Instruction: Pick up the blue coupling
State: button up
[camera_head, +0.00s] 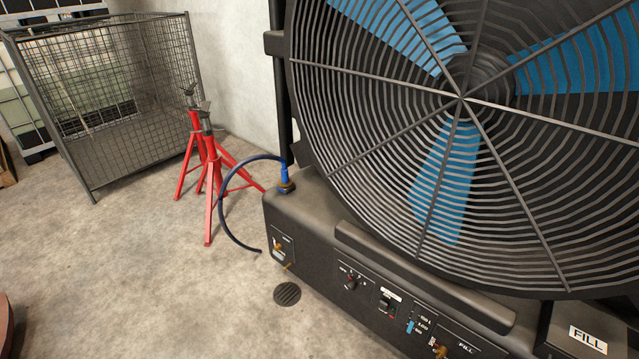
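The blue coupling (284,173) stands upright on a brass-coloured fitting (286,187) at the top left corner of the black fan unit's base. A dark blue hose (224,190) leaves the coupling's top, arches to the left and hangs down, its free end near the floor beside the base. My gripper is not in view.
The large fan (400,130) with a round wire guard fills the right side. Red jack stands (211,185) stand close to the left of the hose. A wire mesh cage (105,100) is at the back left. A drain (287,293) lies in the floor. The concrete floor (110,260) at left is mostly clear.

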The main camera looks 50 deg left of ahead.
aim_at(285, 182)
jog(key=u, duration=2.3)
jog(key=i, duration=0.45)
jog(key=u, duration=0.65)
jog(key=i, duration=2.5)
jog(key=z, duration=0.85)
